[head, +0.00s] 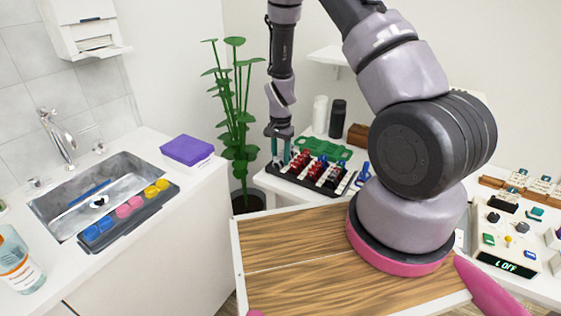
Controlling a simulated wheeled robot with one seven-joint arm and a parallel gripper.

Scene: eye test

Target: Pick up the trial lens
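A dark rack (318,184) on the white counter behind the wooden top holds several small red-handled pieces (301,160) and black ones, which look like trial lenses. I cannot tell which one is the trial lens of the task. My gripper (280,160) points down at the rack's left end, left of the red pieces. Its two teal fingers stand apart, with a gap between them and nothing clearly seen in it. The fingertips are small here, and their contact with the rack cannot be made out.
A green tray (332,151), white bottle (320,113) and black bottle (338,118) stand behind the rack. A blue item (363,174) is at its right. A potted plant (237,110) stands close left of my arm. A sink (75,190) is far left.

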